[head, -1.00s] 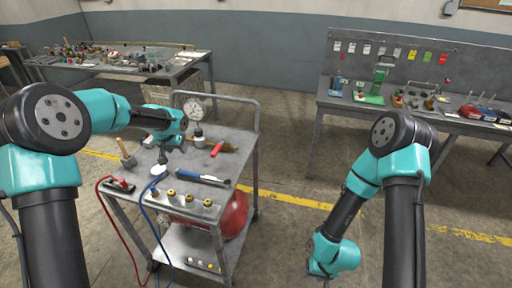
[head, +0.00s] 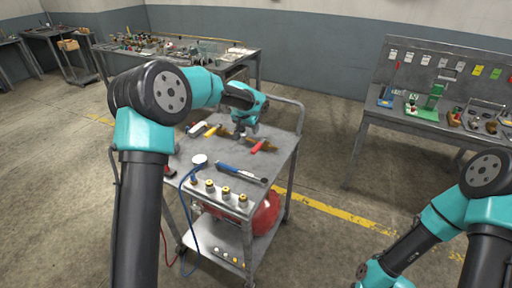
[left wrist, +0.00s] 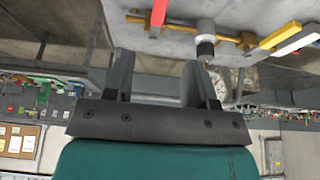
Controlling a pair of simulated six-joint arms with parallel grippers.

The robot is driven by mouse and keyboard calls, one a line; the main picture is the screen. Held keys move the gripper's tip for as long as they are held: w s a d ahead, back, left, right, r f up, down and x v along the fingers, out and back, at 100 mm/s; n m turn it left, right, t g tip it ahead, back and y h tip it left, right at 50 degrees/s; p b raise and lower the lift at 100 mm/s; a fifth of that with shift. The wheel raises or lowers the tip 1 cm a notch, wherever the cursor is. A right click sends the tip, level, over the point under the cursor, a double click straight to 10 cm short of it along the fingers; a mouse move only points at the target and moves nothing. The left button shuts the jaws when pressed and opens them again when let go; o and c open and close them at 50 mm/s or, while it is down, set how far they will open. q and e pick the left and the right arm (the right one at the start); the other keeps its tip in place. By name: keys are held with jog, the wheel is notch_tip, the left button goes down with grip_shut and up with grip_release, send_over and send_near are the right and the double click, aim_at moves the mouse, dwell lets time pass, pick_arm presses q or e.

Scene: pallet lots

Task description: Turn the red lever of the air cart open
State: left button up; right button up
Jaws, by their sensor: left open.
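The air cart (head: 232,158) is a grey wheeled cart in the middle of the head view. The red lever (head: 258,146) stands out from the brass pipe on its top, and it shows at the top of the left wrist view (left wrist: 159,12). My left gripper (head: 240,133) is over the cart top, just left of the red lever in the head view. In the left wrist view its two fingers (left wrist: 157,68) are apart with nothing between them, and the lever lies beyond their tips. My right arm is at the lower right; its fingers are out of frame.
A yellow lever (head: 212,130) and a pale-handled lever (head: 197,129) sit left of my left gripper. A blue-handled tool (head: 240,173) and several brass fittings lie nearer the front. A blue hose (head: 185,207) hangs down.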

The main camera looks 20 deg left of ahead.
aim_at(256, 147)
pick_arm(q)
jog(key=x, duration=1.4)
jog(key=shift+w+f, duration=0.2)
jog(key=shift+f, duration=0.2)
jog(key=shift+c, duration=0.5)
grip_shut()
